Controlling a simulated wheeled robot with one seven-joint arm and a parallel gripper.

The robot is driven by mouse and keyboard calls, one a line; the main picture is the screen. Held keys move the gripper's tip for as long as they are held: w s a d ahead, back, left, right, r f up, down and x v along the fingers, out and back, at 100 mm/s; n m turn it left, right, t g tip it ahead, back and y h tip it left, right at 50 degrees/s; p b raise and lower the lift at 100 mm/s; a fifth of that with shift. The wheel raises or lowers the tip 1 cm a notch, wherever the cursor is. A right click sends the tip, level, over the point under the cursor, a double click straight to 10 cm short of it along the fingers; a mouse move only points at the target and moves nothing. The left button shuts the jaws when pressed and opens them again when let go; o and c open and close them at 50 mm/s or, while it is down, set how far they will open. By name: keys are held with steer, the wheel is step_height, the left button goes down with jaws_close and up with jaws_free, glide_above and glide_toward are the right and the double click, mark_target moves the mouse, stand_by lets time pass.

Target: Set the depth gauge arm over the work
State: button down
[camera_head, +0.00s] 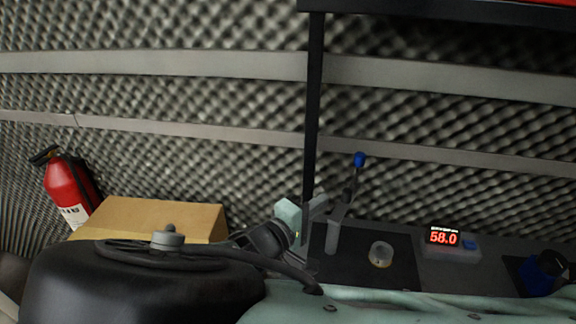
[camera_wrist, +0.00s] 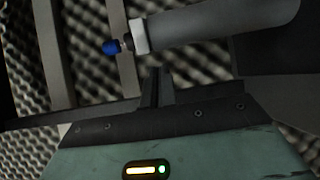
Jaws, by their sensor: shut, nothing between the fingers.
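The likely depth gauge arm is a grey lever (camera_head: 340,226) with a dark rod and a blue knob (camera_head: 359,160), standing upright on the dark bench. In the wrist view a blue tip (camera_wrist: 112,47) shows beside a pale collar and a thick grey bar (camera_wrist: 215,27), just beyond my fingers. I cannot tell whether they touch it. A round pale disc (camera_head: 381,254), perhaps the work, lies on the bench right of the lever. My gripper (camera_wrist: 156,75) is shut and empty. In the head view its pale green body is left of the lever; its fingertips are unclear.
A display reading 58.0 (camera_head: 443,237) and a dark blue knob-like object (camera_head: 545,270) sit on the bench at right. A black post (camera_head: 314,110) rises behind my gripper. A cardboard box (camera_head: 165,212) and red extinguisher (camera_head: 66,188) are at left, before the foam wall.

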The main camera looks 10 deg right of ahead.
mark_target(356, 193)
steer(key=p+x, duration=0.1)
steer(key=x, duration=0.5)
steer(key=shift+d, duration=0.2)
steer(key=shift+s+d+m+g+h, duration=0.1)
steer(key=shift+d+m+g+h, duration=0.35)
steer(key=shift+g, duration=0.35)
steer(key=shift+s+d+f+m+g+h+b, duration=0.1)
steer(key=shift+s+d+m+g+h+b, duration=0.1)
steer(key=shift+d+m+g+h+b, duration=0.4)
steer(key=shift+s+d+f+m+g+h+b, duration=0.1)
steer(key=shift+s+m+g+h, duration=0.1)
steer(key=shift+m+g, duration=0.7)
steer(key=m+g, duration=0.1)
steer(key=g, duration=0.1)
steer(key=s+d+m+g, duration=0.1)
steer(key=g, duration=0.1)
steer(key=shift+s+d+r+h, duration=0.1)
steer(key=shift+s+d+h, duration=0.05)
steer(key=shift+d+h, duration=0.1)
steer(key=shift+s+d+r+m+g+y+b, duration=0.15)
steer(key=shift+s+d+m+g+b, duration=0.1)
steer(key=shift+s+m+g, duration=0.7)
steer(key=shift+s+d+f+m+g+y+b, duration=0.15)
steer(key=shift+s+d+m+g, duration=0.2)
steer(key=shift+g, duration=1.05)
steer(key=shift+s+d+r+m+g+y+b, duration=0.1)
steer(key=shift+s+d+m+g+b, duration=0.1)
steer(key=shift+s+m+g, duration=0.75)
steer(key=shift+w, duration=0.25)
